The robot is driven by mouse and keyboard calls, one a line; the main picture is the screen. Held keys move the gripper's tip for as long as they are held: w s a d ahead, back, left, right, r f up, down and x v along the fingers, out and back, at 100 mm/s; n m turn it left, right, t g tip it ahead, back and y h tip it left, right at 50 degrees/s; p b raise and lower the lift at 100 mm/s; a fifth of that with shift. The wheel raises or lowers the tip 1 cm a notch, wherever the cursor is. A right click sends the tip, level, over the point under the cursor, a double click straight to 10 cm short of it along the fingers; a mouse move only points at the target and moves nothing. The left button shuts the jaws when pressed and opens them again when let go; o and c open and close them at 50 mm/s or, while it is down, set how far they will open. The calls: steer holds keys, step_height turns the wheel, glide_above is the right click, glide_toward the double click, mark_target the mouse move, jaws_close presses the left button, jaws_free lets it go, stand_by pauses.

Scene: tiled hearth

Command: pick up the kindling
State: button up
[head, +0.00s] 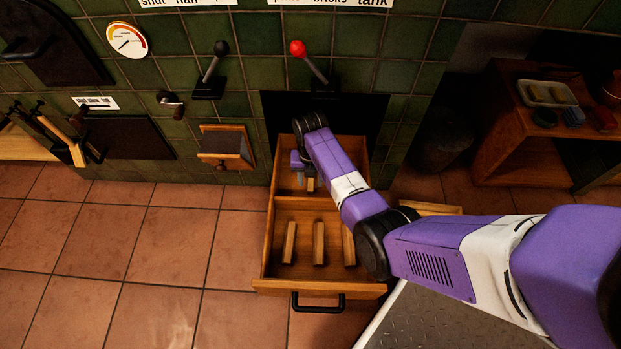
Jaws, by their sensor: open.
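The kindling shows as upright-looking wooden sticks in an open wooden drawer (266,238). Three sticks are in the front compartment: a left stick (289,243), a middle stick (319,243) and a right stick (348,245), with gaps between them. Another piece of wood (311,185) shows in the rear compartment, right by my gripper (302,183). My gripper is open and points down into that rear compartment, behind the cross divider. My arm partly hides the gripper and the drawer's right side. I cannot tell whether the fingers stand around the rear piece or beside it.
A red-knobbed lever (309,62) and a black-knobbed lever (214,65) stick out from the green tiled wall. A small wooden flap (226,147) is left of the drawer (266,238). A wooden shelf (500,125) stands at right. The tiled floor at left is clear.

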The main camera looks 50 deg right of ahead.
mark_target(310, 190)
steer(key=shift+f+b, duration=1.9)
steer(key=shift+f, duration=0.8)
steer(key=shift+r, duration=0.1)
jaws_close()
